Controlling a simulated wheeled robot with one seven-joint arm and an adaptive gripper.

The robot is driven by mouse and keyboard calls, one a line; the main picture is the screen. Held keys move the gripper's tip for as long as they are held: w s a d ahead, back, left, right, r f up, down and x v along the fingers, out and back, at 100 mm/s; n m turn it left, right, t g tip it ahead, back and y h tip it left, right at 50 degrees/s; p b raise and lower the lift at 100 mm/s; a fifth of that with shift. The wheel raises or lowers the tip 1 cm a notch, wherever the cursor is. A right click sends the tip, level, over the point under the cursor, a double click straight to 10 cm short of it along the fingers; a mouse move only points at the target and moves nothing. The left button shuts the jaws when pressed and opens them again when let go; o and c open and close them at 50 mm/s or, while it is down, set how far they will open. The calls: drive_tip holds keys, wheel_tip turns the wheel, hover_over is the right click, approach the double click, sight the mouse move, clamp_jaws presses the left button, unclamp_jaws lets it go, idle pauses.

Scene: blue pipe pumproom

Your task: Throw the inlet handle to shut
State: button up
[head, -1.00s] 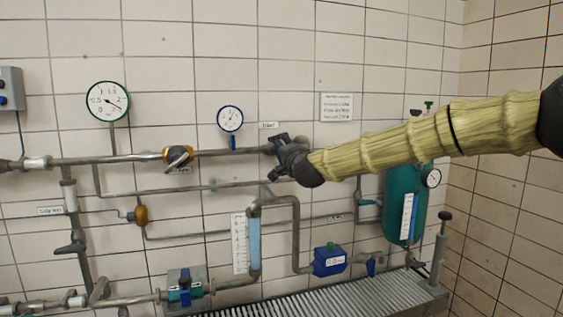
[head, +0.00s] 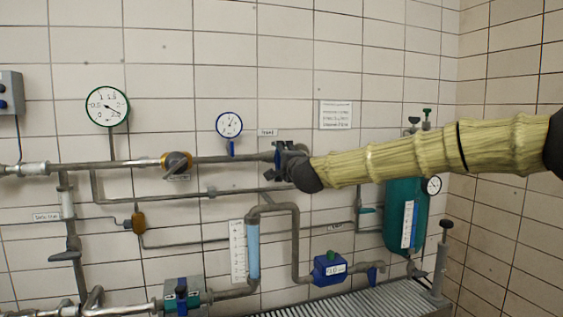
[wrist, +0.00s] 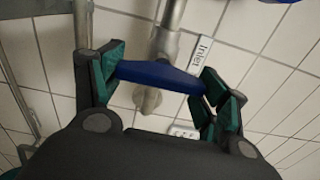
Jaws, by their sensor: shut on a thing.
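The inlet handle is a blue bar (wrist: 160,76) in the wrist view, lying crosswise over a grey pipe fitting. My gripper (wrist: 163,70) is shut on it, with green-padded fingers at both ends of the bar. The white "Inlet" label (wrist: 201,53) is right beside the handle. In the head view my gripper (head: 284,158) is at the right end of the upper pipe (head: 120,164), under the small inlet label (head: 267,132). There the dark fingers hide most of the handle.
A yellow-collared valve (head: 177,162) sits on the same pipe to the left. A blue-rimmed gauge (head: 229,125) is above the pipe, close to my gripper. A teal tank (head: 402,215) stands below my arm. A bent grey pipe (head: 296,235) runs below my gripper.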

drive_tip(key=o, duration=1)
drive_tip(key=shift+o, duration=0.2)
drive_tip(key=v, duration=1.2)
